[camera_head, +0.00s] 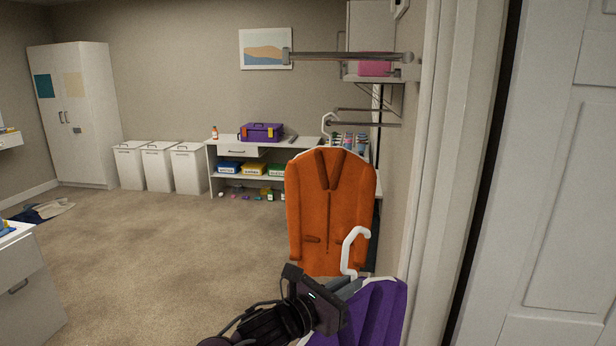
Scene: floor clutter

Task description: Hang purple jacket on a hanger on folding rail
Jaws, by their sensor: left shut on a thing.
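The purple jacket (378,315) is at the bottom of the view, right of centre, and is cut off by the lower edge. It is on a white hanger (352,250) whose hook stands up above it. My left gripper (345,287) is shut at the hanger's neck, just under the hook. The folding rail, with metal bars (345,57), sticks out from the wall at upper right, well above the held hook. A lower bar (365,124) shows behind. My right gripper is out of view.
An orange jacket (330,215) on a white hanger hangs beyond the purple one. A door frame (440,180) stands close on the right. A desk with a purple toolbox (261,132) and white bins (158,166) line the back wall. The carpet at left centre is clear.

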